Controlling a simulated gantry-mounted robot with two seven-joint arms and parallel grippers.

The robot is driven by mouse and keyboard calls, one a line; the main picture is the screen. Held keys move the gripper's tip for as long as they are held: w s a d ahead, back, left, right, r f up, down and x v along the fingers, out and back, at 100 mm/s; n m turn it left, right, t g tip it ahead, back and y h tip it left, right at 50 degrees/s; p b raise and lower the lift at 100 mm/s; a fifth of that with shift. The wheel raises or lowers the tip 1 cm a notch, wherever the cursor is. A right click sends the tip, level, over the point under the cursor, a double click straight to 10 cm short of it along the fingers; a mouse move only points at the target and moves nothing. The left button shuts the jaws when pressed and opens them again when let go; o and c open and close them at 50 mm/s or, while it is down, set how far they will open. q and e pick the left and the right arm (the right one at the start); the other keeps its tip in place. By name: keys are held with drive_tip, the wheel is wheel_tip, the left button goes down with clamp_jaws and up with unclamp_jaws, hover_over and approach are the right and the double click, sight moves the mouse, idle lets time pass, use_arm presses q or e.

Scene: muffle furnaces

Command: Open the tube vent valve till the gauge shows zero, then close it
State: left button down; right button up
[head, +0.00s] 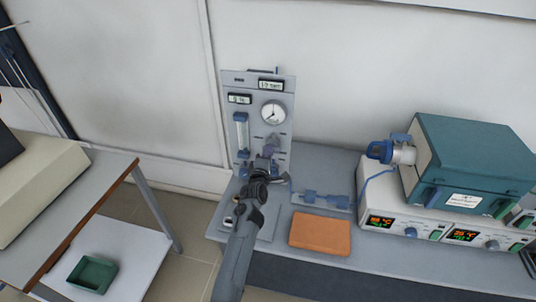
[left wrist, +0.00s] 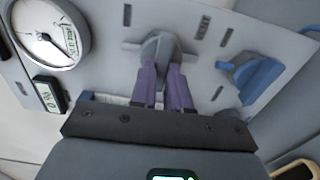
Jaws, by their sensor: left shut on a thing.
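A grey control panel (head: 284,85) stands upright against the wall with a round white gauge (head: 272,112). The gauge (left wrist: 46,32) is partly cut off in the left wrist view; its dark needle shows, but the reading is too small to tell. My left gripper (left wrist: 165,88) is shut on a grey valve handle (left wrist: 158,47) on the panel face, one purple finger on each side. In the head view my left gripper (head: 264,172) is at the lower part of the panel. A blue handle (left wrist: 252,76) is beside it, apart from the fingers. Valve labels are unreadable.
An orange pad (head: 320,234) and a blue fitting (head: 326,199) lie on the grey bench. A teal furnace (head: 470,160) stands at right. A green tray (head: 92,274) sits on a low shelf at left.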

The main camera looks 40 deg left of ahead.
use_arm(q)
drive_tip(key=c, duration=1.1)
unclamp_jaws()
